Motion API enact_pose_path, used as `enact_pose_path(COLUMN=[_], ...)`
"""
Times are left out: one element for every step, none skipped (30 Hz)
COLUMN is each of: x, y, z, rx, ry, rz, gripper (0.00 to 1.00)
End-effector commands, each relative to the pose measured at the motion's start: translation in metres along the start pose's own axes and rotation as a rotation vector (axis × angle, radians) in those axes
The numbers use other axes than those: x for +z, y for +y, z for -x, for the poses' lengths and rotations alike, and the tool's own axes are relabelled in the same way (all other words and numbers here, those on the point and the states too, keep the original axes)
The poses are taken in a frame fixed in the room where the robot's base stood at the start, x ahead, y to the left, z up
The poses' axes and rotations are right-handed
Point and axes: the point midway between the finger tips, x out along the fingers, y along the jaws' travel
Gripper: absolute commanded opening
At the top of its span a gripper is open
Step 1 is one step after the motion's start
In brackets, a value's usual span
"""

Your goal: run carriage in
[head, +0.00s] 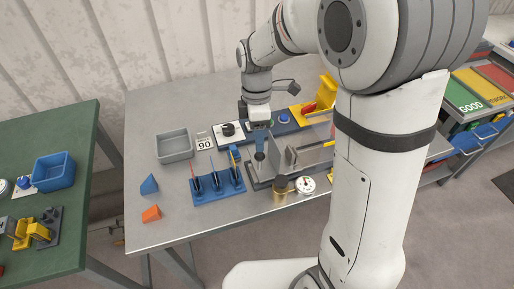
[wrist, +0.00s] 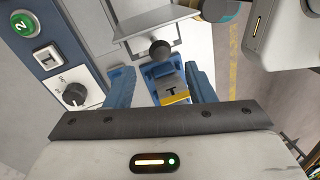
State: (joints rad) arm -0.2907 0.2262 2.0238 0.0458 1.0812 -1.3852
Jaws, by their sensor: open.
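The panel bender (head: 305,152) stands on the steel table, with an upright grey plate and a clear guard. A dark round knob (head: 259,156) sits at the bender's left end; in the wrist view this knob (wrist: 160,49) stands in front of a grey metal plate (wrist: 145,22), which seems to belong to the carriage. My gripper (head: 260,141) points down over the knob. I cannot tell whether either finger touches anything.
A blue rack (head: 217,187) with upright coloured pieces stands just left of the bender. A grey bin (head: 174,146), a blue wedge (head: 149,184) and an orange wedge (head: 151,213) lie further left. A brass cup (head: 280,189) and a dial gauge (head: 305,184) stand in front. A control panel (head: 229,129) is behind.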

Motion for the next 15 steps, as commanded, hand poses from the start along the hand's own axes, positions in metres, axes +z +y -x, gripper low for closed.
enact_pose_path(x=[0.0, 0.0, 0.0, 0.0, 0.0, 0.0, 0.0, 0.0, 0.0, 0.0, 0.0, 0.0, 0.0, 0.0, 0.0], y=[0.0, 0.0, -0.001, -0.001, -0.001, -0.001, -0.001, -0.001, -0.001, -0.001, -0.001, -0.001, -0.001, -0.001, -0.001], z=[-0.006, -0.01, -0.015, -0.021, -0.026, -0.033, -0.037, -0.042, -0.049, -0.053, -0.057, -0.061, -0.064, -0.067, -0.069], rx=[-0.004, -0.004, -0.005, -0.005, -0.006, -0.005, -0.005, -0.005, -0.005, -0.004, -0.004, -0.003, -0.003, -0.003, -0.002], ry=[-0.001, -0.001, -0.001, -0.001, -0.001, -0.001, -0.001, -0.001, -0.001, -0.001, -0.001, -0.001, -0.001, -0.001, -0.001], rz=[0.005, 0.005, 0.005, 0.004, 0.004, 0.003, 0.003, 0.003, 0.003, 0.003, 0.003, 0.003, 0.002, 0.002, 0.002], gripper=[0.49, 0.49, 0.49, 0.49, 0.49, 0.49, 0.49, 0.49, 0.49, 0.49, 0.49, 0.49, 0.49, 0.49, 0.49])
